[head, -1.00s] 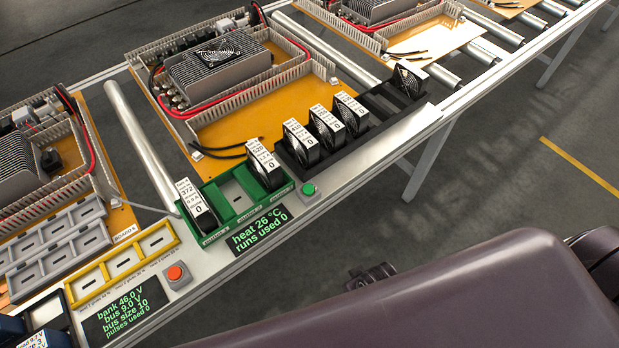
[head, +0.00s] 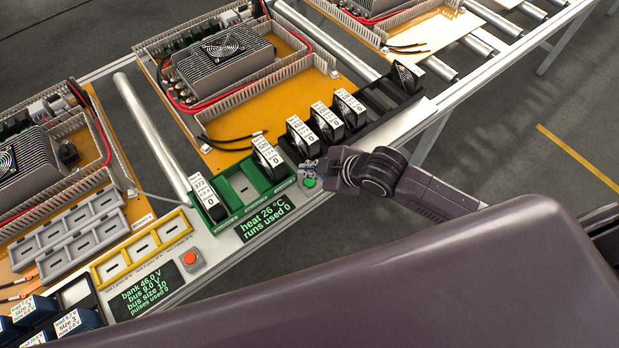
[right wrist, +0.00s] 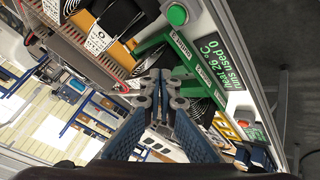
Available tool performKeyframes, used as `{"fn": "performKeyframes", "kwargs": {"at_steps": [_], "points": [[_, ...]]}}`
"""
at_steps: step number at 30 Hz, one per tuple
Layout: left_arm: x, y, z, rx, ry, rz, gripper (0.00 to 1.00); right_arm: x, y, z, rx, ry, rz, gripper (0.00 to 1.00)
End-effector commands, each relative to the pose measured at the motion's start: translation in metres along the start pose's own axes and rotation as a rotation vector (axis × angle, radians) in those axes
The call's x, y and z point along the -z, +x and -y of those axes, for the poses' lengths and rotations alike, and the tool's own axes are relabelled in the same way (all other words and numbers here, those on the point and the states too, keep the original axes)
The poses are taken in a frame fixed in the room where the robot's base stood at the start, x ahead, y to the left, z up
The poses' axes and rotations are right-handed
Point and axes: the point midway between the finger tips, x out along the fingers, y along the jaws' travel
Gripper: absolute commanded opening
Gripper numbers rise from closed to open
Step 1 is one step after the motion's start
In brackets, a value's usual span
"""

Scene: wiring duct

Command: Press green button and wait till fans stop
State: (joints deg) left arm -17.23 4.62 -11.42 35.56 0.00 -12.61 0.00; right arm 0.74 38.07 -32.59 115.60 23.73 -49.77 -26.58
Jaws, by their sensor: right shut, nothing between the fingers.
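The green button (head: 310,183) sits on the bench's front rail, right of the green tray (head: 228,221). In the right wrist view the button (right wrist: 177,14) is at the top, apart from the fingertips in the picture. My right gripper (head: 309,166) is just by the button in the head view; I cannot tell whether they touch. In the right wrist view its blue-padded fingers (right wrist: 160,84) are shut and empty. The tray holds one fan (head: 204,190) left and another (head: 269,157) right; its middle slot is empty. The display (head: 264,218) reads heat 26 °C, runs used 0.
A black rack (head: 385,119) with several fans stands right of the tray, close to my right gripper. A red button (head: 190,258) and a second display (head: 149,289) are at the left. A yellow tray (head: 108,271) lies behind them. The floor at the right is clear.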

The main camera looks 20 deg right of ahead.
Motion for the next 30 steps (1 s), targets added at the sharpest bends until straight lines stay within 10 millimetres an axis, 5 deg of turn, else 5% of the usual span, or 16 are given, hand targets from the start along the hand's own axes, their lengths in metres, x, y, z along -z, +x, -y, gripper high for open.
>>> {"fn": "performKeyframes", "kwargs": {"at_steps": [7,21,30], "points": [[0.0,0.0,0.0,0.0,-0.001,0.0,0.4,-0.01,0.007,-0.03,-0.023,-0.113,-0.024,0.0],[0.0,0.002,0.0,0.0,0.0,-0.001,0.4,-0.011,0.009,-0.03,-0.024,-0.117,-0.027,0.0],[-0.002,0.026,-0.001,0.0,0.0,-0.001,0.4,-0.023,0.025,-0.02,-0.024,-0.116,-0.027,0.0]]}}
